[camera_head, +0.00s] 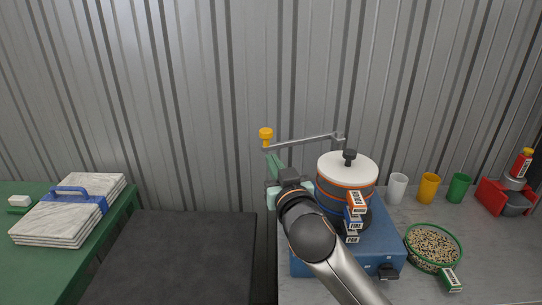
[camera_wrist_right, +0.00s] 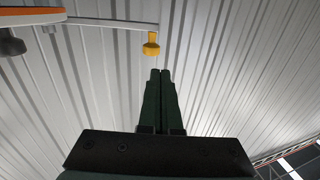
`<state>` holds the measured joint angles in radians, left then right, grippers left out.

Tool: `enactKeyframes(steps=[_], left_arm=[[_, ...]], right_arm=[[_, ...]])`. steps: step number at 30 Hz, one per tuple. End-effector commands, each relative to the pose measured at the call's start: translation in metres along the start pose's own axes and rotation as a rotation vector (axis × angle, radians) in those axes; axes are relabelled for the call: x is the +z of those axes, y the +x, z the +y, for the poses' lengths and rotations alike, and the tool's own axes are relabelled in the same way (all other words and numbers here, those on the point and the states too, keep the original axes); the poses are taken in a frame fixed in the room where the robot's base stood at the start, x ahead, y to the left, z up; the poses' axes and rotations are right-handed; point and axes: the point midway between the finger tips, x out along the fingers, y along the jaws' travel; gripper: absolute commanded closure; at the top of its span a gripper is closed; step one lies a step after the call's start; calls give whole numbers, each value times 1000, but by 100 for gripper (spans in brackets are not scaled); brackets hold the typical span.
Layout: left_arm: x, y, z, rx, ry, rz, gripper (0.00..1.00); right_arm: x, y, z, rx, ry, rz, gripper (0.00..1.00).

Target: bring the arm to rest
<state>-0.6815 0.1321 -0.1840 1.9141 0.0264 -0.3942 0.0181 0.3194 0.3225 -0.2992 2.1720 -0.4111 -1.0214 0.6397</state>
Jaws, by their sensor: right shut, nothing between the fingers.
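My right arm reaches up from the bottom in the head view. Its gripper (camera_head: 270,158) has its green fingers pointing up, just below a yellow knob (camera_head: 266,134). In the right wrist view the two fingers (camera_wrist_right: 160,71) lie side by side, shut with nothing between them. The yellow knob (camera_wrist_right: 151,49) hangs from a grey bar (camera_wrist_right: 110,24) just beyond the tips, with a small gap in the picture. The true distance is hard to tell. My left gripper is not in view.
The bar joins a banded drum (camera_head: 343,188) with a white lid on a blue base (camera_head: 379,248), right beside my arm. Cups, a seed-filled bowl (camera_head: 407,240) and a red device (camera_head: 490,194) stand farther right. Left are a dark surface (camera_head: 180,255) and a green table (camera_head: 38,187) with stacked slabs.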

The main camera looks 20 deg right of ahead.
Motion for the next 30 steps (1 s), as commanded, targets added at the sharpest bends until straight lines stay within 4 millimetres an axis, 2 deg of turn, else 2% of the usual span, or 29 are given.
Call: enactKeyframes(steps=[1, 6, 14, 17, 20, 23, 24, 27, 30], left_arm=[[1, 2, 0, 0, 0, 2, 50], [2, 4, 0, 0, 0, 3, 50], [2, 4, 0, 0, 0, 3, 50], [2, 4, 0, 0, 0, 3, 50], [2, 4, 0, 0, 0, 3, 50], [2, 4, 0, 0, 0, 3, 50], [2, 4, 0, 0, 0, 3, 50], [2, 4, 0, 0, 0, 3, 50], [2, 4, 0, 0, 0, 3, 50]], right_arm=[[1, -9, -2, -3, 4, 0, 100], [1, -30, -4, -1, 2, 0, 100], [0, -40, -5, -1, 0, -1, 100], [10, -42, -4, 0, -4, -30, 100], [45, -51, -1, -1, -23, -134, 100], [104, -74, 4, -12, -61, -317, 100], [131, -88, 6, -20, -79, -406, 100], [191, -131, 12, -56, -126, -622, 100], [237, -176, 16, -102, -167, -808, 100]])
